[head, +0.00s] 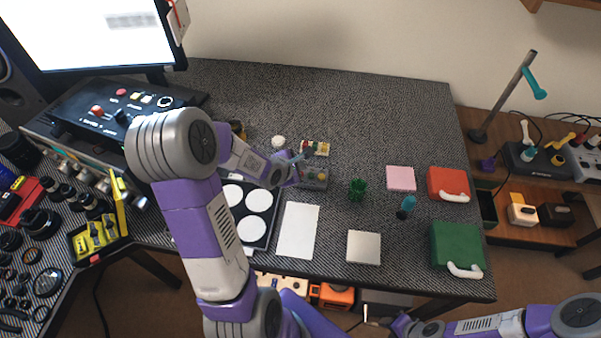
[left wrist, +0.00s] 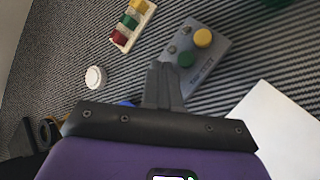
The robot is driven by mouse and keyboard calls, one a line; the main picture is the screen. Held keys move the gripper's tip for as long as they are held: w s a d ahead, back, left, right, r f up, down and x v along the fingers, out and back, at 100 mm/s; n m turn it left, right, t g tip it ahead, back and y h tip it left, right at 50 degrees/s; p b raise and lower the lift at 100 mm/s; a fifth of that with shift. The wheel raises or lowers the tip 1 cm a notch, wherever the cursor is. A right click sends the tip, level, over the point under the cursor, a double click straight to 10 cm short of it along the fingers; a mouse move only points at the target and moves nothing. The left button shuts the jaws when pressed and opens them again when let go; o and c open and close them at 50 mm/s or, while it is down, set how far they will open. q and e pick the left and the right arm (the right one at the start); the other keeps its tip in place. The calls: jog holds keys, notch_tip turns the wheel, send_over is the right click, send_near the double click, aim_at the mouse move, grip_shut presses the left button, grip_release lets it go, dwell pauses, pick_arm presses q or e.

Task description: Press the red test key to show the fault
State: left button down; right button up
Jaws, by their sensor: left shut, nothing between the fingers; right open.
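A grey test box (left wrist: 212,55) with "TEST" lettering shows in the left wrist view; the head view shows it at mid-table (head: 316,184). My right gripper (head: 378,321) is low at the bottom edge, open and away from the box.
A white holder (left wrist: 132,22) with red, green and yellow pieces lies beyond the box. A white round piece (left wrist: 95,77) lies left. A white sheet (head: 298,230), a tray with white discs (head: 272,228) and a green cup (head: 357,188) are nearby. A monitor (head: 90,35) stands back left.

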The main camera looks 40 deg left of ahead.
pick_arm(q)
jog(key=shift+f, duration=0.1)
jog(key=shift+f, duration=0.35)
jog(key=shift+f+b, duration=0.3)
jog(key=shift+f, duration=0.1)
dwell(0.7)
jog(key=shift+r, duration=0.15)
jog(key=shift+r+p, duration=0.7)
jog(key=shift+p, duration=0.25)
notch_tip(320, 180, up, 5)
jog(key=p, duration=0.5)
jog(key=shift+r, duration=0.1)
dwell(0.6)
